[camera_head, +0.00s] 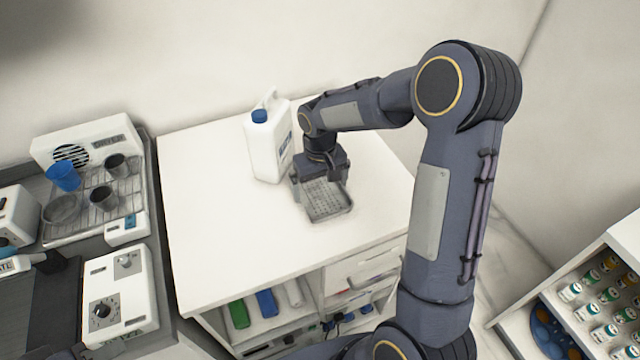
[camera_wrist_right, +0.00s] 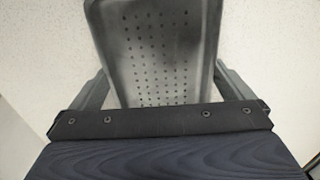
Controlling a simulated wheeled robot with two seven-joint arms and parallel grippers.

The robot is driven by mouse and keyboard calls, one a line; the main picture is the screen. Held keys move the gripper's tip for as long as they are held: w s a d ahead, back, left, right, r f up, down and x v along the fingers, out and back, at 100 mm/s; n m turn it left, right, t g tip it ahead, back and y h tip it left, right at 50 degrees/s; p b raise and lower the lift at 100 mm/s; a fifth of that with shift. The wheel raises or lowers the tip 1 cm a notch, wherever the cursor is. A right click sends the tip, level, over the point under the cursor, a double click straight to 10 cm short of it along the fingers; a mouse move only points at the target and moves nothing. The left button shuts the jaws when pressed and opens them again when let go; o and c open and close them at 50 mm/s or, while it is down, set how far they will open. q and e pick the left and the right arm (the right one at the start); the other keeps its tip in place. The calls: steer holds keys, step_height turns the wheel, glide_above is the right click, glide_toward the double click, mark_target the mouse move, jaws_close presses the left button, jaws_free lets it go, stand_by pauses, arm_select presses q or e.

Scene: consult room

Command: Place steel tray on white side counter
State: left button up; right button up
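The steel tray (camera_head: 327,200) is a small grey tray with rows of holes in its floor. My right gripper (camera_head: 322,186) points down over the tray's back end. In the right wrist view the tray (camera_wrist_right: 160,50) lies between the two spread fingers of my right gripper (camera_wrist_right: 160,75), with a fingertip close by each long edge. I cannot tell whether the fingers press on it. My left gripper is not in view.
A white jug with a blue cap (camera_head: 268,143) stands just left of my right gripper. The counter's left part is clear. A grey bench with a drying rack, cups (camera_head: 63,176) and a dial device (camera_head: 118,298) is at left. A shelf of small bottles (camera_head: 605,300) is at right.

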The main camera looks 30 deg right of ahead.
mark_target(320, 194)
steer(key=shift+r, duration=0.1)
step_height(320, 194, up, 11)
steer(key=s+r+t+y, duration=0.1)
steer(key=s+r, duration=0.3)
steer(key=s, duration=0.3)
steer(key=s+a+f+t+y, duration=0.1)
steer(key=s+a+t, duration=0.1)
steer(key=s, duration=0.6)
steer(key=s+a+f+m+t+y, duration=0.1)
steer(key=s+a+f+t, duration=0.1)
steer(key=s, duration=0.7)
steer(key=shift+a+t+y, duration=0.3)
steer(key=shift+a+y, duration=0.05)
steer(key=shift+y, duration=0.05)
